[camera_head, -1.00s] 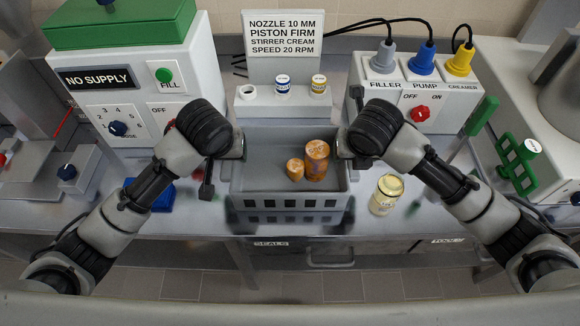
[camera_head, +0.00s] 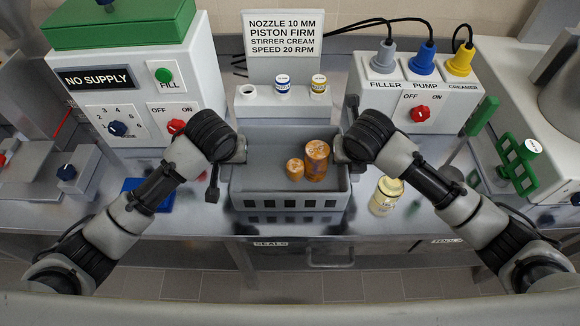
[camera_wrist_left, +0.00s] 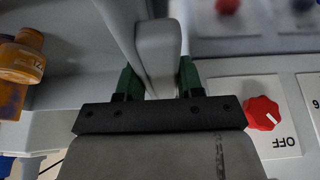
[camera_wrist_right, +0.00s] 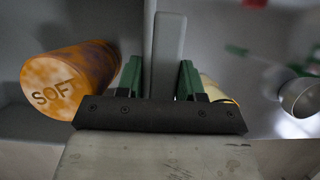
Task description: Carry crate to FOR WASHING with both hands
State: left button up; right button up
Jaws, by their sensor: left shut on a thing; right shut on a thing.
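The grey crate (camera_head: 290,188) is on or just above the steel bench, in the middle of the head view; I cannot tell whether it touches. Inside stand a larger orange-brown cylinder (camera_head: 316,160) and a smaller one (camera_head: 295,169). The larger one reads SOFT in the right wrist view (camera_wrist_right: 65,82). My left gripper (camera_head: 240,150) is shut on the crate's left side; its green fingers flank the grey grip (camera_wrist_left: 160,50). My right gripper (camera_head: 341,150) is shut on the right side, its fingers around the grip (camera_wrist_right: 168,50). No FOR WASHING label is in view.
A yellowish jar (camera_head: 385,196) stands right of the crate. A blue block (camera_head: 147,195) lies to the left. Behind are a white block with small pots (camera_head: 282,98) and the pump box (camera_head: 420,90). A green rack (camera_head: 520,165) stands at right.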

pick_arm(q)
grip_shut()
pick_arm(e)
grip_shut()
pick_arm(q)
jog(key=shift+r, duration=0.15)
pick_arm(e)
jog(key=shift+r, duration=0.15)
